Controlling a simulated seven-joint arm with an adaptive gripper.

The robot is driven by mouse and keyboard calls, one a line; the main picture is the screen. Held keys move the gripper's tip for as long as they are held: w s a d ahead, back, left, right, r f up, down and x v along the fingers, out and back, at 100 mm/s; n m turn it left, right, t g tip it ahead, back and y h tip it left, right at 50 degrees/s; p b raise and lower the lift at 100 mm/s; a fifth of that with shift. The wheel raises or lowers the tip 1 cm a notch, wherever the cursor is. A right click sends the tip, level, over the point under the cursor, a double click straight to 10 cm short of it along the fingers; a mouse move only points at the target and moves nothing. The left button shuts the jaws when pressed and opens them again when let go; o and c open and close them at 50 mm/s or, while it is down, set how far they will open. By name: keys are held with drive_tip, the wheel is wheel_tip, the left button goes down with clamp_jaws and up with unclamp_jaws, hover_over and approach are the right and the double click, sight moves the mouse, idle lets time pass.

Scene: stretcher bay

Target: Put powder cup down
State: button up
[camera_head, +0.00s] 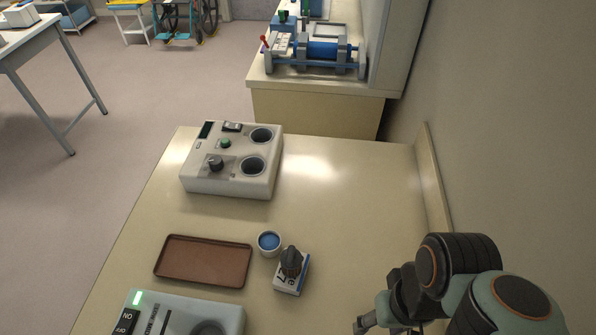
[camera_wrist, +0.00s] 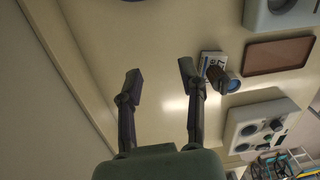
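A dark rounded object (camera_head: 291,260) stands at the white box. The brown tray (camera_head: 203,260) lies left of the cup. A device with two round wells (camera_head: 230,178) stands behind, and another device (camera_head: 180,316) is in front. The counter (camera_head: 340,205) is clear at the right, bounded by a wall.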

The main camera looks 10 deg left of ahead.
sight(270, 232)
drive_tip(key=w+a+r+m+t+y, duration=0.15)
drive_tip(key=w+a+m+y, duration=0.25)
drive_tip(key=w+a+m, duration=0.45)
drive_tip(key=w+a+m+t+y, duration=0.3)
drive_tip(key=w+a+m+y, duration=0.2)
drive_tip(key=w, duration=0.7)
drive_tip(key=w+f+m+y, duration=0.2)
drive_tip(key=w+f+m, duration=0.35)
drive_tip(key=f, duration=0.35)
drive_tip(key=s+f+m, duration=0.1)
drive_tip(key=f, duration=0.3)
drive_tip(key=s+d+f+m, duration=0.1)
drive_tip(key=s+f, duration=0.1)
drive_tip(key=f, duration=0.2)
drive_tip(key=s+f+m+y, duration=0.1)
drive_tip(key=f+m, duration=0.1)
drive_tip(key=f, duration=0.2)
drive_tip(key=shift+s+d+f+g, duration=0.15)
drive_tip(key=shift+s+d+g, duration=0.1)
drive_tip(key=x, duration=0.6)
drive_tip(key=shift+w+a+f, duration=0.1)
drive_tip(key=shift+a, duration=0.15)
clamp_jaws()
